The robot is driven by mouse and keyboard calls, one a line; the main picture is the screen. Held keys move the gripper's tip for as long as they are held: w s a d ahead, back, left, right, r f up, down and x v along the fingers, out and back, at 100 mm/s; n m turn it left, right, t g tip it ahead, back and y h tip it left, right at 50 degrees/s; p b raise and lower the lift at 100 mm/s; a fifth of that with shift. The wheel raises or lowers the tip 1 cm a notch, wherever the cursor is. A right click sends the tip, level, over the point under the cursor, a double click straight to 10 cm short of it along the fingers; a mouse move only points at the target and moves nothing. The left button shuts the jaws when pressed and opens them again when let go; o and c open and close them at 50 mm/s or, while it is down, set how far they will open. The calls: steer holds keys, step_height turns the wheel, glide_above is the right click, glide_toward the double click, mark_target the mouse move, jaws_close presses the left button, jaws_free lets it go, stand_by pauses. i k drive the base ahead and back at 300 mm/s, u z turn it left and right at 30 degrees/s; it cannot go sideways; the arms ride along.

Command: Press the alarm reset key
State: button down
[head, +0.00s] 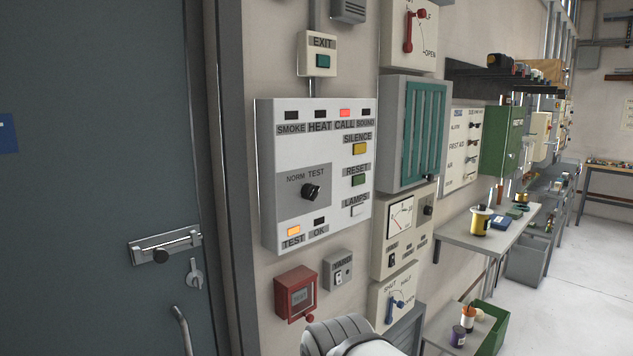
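The white alarm panel (268,160) hangs on the wall right of the door. Its green reset key (358,180) sits under the label RESET, between the yellow silence key (359,149) above and the white lamps key (357,211) below. The call lamp (345,113) glows red; the smoke, heat and sound lamps are dark. The test lamp (293,231) glows orange, and the OK lamp (319,221) is dark. A black rotary switch (311,192) sits under NORM and TEST. My gripper is not visible; only a grey and white part of my arm shows at the bottom, below the panel.
A red call box (294,295) and a grey yard switch box (338,271) are below the panel. A teal-grilled box (424,130) and a meter box (383,240) stand close on its right. The grey door (90,200) has a bolt (165,247). Floor is clear at far right.

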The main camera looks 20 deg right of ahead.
mark_target(361, 179)
steer(key=z, duration=2.6)
steer(key=k, duration=0.75)
steer(key=u, duration=0.95)
steer(key=i, duration=1)
steer(key=u, duration=0.05)
